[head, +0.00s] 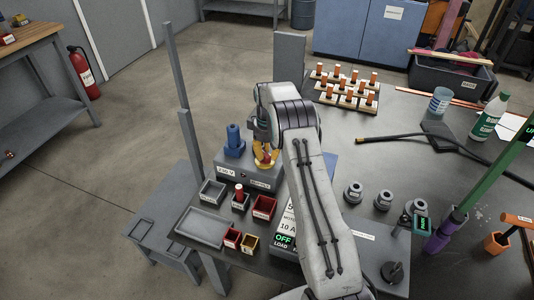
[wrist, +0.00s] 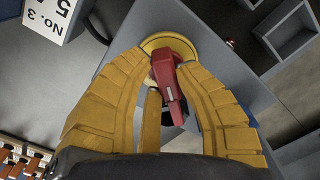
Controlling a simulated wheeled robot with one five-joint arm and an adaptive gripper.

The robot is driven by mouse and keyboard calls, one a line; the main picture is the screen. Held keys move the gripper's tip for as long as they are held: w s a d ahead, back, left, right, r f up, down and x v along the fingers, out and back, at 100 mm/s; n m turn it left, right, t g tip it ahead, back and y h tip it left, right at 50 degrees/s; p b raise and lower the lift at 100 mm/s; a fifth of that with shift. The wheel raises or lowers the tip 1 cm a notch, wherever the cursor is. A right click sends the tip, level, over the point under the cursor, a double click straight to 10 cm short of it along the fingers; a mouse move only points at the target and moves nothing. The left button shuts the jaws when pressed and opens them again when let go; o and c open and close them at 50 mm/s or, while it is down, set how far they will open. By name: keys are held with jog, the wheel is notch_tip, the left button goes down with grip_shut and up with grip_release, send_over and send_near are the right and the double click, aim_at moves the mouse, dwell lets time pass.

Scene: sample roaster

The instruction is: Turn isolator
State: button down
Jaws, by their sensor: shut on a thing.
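The isolator's red handle (wrist: 170,84) sits on a round yellow disc (wrist: 158,43) in the wrist view. It runs roughly up and down in the picture, leaning slightly. My gripper (wrist: 165,68) has its yellow fingers closed on either side of the handle. In the head view my gripper (head: 265,157) is over the right part of a grey box (head: 225,172) labelled 230 V; the fingers and arm hide the handle there. A panel display (head: 283,240) beside my arm reads OFF, with LOAD below it.
A blue connector (head: 234,140) stands on the box just left of my gripper. Small bins, including a red one (head: 264,208), and a grey tray (head: 200,227) lie in front. A rack of orange-topped pegs (head: 345,90) stands behind. Grey round parts (head: 353,192) sit right of my arm.

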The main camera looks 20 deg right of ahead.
aim_at(267, 154)
jog(key=shift+n, duration=0.6)
jog(key=shift+f, duration=0.1)
jog(key=c, duration=0.9)
grip_release()
jog(key=shift+w, duration=0.1)
jog(key=shift+w+r, duration=0.1)
jog(key=shift+r, duration=0.55)
jog(key=r, duration=1)
jog(key=shift+s+r, duration=0.25)
jog(key=shift+r, duration=0.15)
